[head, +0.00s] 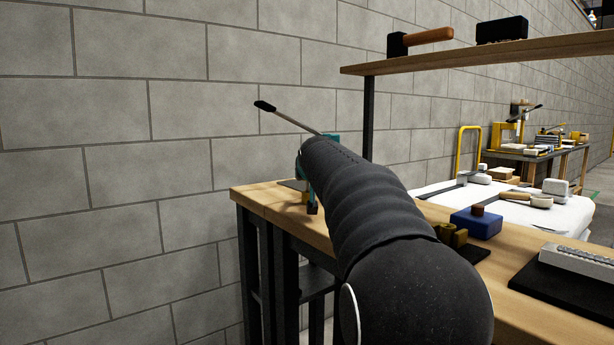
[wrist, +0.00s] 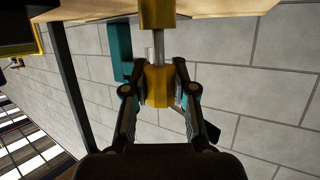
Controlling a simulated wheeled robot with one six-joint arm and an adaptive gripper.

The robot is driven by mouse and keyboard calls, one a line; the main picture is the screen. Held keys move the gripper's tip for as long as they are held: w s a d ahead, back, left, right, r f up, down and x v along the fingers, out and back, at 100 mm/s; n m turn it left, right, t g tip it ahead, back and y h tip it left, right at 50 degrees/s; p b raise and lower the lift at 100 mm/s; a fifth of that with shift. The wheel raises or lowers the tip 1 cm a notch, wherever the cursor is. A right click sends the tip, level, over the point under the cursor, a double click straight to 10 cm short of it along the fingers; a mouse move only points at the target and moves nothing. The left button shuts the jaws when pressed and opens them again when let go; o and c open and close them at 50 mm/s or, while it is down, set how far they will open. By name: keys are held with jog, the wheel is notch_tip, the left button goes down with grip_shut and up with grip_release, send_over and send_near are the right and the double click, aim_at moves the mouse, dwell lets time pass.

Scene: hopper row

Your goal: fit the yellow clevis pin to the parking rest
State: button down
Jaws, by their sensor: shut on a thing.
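In the wrist view my gripper (wrist: 159,80) is shut on the yellow clevis pin (wrist: 158,92), with a finger on each side of its yellow head. A bare metal shank runs from the head to a yellow block (wrist: 157,14) at the top edge of the picture. I cannot tell whether the shank enters that block or only meets it. I cannot tell for sure which thing is the parking rest; a brass-coloured block (head: 452,235) stands on the bench right of my arm.
A teal press (head: 331,146) with a black-knobbed lever (head: 290,119) stands by the wall; its teal part (wrist: 122,52) also shows in the wrist view. A shelf (head: 480,54) hangs above.

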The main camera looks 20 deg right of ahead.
jog(key=shift+f, duration=0.2)
jog(key=shift+f+b, duration=0.65)
jog(key=shift+b, duration=0.05)
jog(key=c, duration=0.9)
grip_release()
jog(key=shift+o, duration=0.2)
jog(key=v, duration=1.2)
jog(key=shift+r, duration=0.1)
